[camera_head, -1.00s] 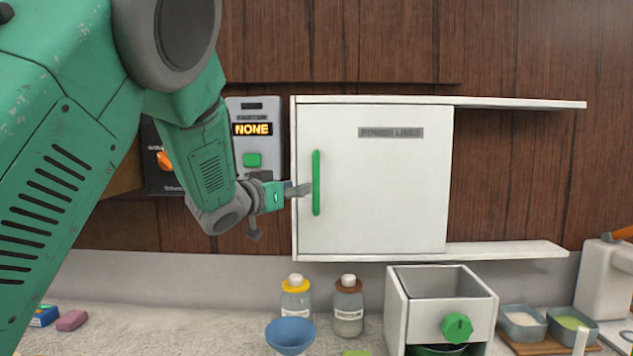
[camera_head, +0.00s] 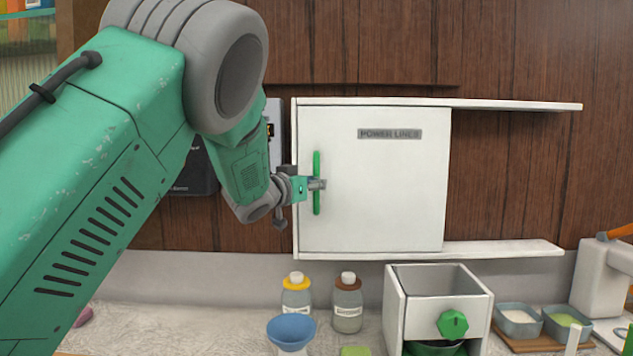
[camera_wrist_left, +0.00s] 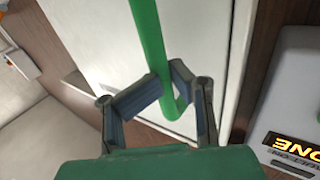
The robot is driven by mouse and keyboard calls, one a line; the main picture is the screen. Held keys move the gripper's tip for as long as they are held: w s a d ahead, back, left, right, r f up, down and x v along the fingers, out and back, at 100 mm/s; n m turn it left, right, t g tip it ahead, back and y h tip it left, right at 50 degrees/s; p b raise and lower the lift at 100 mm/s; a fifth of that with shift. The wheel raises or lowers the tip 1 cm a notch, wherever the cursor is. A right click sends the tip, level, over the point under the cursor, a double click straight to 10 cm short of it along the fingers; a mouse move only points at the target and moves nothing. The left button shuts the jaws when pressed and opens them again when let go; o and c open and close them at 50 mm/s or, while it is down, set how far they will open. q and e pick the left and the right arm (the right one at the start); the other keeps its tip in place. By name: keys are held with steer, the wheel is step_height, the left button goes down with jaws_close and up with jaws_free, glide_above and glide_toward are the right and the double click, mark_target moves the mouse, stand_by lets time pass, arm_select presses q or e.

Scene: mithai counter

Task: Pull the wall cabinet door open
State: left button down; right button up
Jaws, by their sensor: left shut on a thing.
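The white wall cabinet door (camera_head: 385,185) hangs flat across the left part of the cabinet and bears a "POWER LINES" label. Its green vertical bar handle (camera_head: 316,163) is near the door's left edge. My left gripper (camera_head: 317,184) reaches in from the left and is shut on the handle, about the middle to lower part of it. In the left wrist view the fingers (camera_wrist_left: 170,88) sit on both sides of the green handle (camera_wrist_left: 150,40), close to its end. My right gripper is not in view.
An open shelf (camera_head: 505,249) extends right of the door. Below stand two bottles (camera_head: 347,303), a blue bowl (camera_head: 291,330), a white box with a green knob (camera_head: 438,300) and small trays (camera_head: 518,322). A dark wall box (camera_head: 195,170) is partly behind my arm.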

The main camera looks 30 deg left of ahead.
arm_select(q)
steer(key=shift+w+a, duration=0.1)
steer(key=shift+w, duration=0.05)
steer(key=shift+w+a+f, duration=0.25)
steer(key=shift+w+f, duration=0.2)
steer(key=shift+w, duration=0.15)
steer(key=shift+s+a+r, duration=0.15)
steer(key=shift+s, duration=0.15)
steer(key=c, duration=2.1)
jaws_free()
steer(key=shift+d, duration=0.3)
steer(key=shift+c, duration=0.2)
steer(key=o, duration=0.7)
steer(key=shift+d, duration=0.2)
steer(key=shift+c, duration=0.2)
steer(key=shift+d+r, duration=0.1)
steer(key=shift+s+r, duration=0.15)
steer(key=shift+s, duration=0.1)
steer(key=s, duration=1.5)
steer(key=shift+s+a, duration=0.4)
steer(key=shift+a, duration=0.05)
